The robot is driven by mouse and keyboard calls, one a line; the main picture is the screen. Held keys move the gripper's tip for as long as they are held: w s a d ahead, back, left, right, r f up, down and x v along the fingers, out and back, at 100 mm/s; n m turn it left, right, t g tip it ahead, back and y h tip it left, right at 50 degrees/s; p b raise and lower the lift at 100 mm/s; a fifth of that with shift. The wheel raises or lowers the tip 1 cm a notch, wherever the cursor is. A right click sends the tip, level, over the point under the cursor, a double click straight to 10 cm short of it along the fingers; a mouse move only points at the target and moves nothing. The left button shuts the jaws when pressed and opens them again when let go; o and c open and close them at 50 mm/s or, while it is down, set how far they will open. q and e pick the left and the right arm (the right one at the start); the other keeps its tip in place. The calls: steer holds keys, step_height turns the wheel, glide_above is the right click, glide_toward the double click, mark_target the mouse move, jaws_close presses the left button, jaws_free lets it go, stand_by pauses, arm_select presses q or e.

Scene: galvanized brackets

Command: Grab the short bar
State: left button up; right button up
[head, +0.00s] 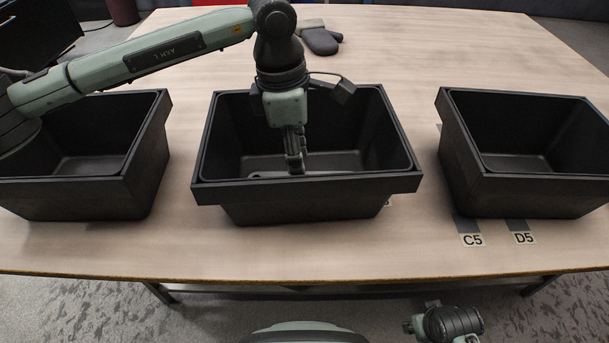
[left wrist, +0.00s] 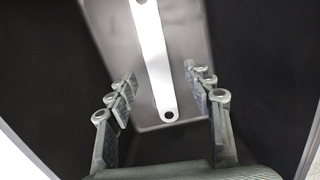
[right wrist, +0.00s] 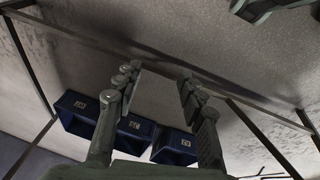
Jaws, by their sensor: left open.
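A flat, light metal bar (left wrist: 152,45) with a hole at each end lies on the floor of the middle black bin (head: 305,186). A light strip of it shows inside the bin in the head view (head: 268,174). My left gripper (head: 297,165) reaches down into this bin. In the left wrist view its open fingers (left wrist: 160,76) stand apart on either side of the bar, and no contact shows. My right gripper (right wrist: 160,74) is open and empty, away from the bins on the table.
A left black bin (head: 75,184) and a right black bin (head: 530,182) stand on the wooden table (head: 440,40). Labels C5 (head: 472,240) and D5 (head: 524,238) lie before the right bin. A dark grey object (head: 321,41) lies behind. Blue bins (right wrist: 125,125) show in the right wrist view.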

arm_select(q)
steer(key=f, duration=0.3)
steer(key=shift+w+d+f, duration=0.15)
steer(key=shift+d, duration=0.1)
steer(key=shift+c, duration=0.3)
jaws_close()
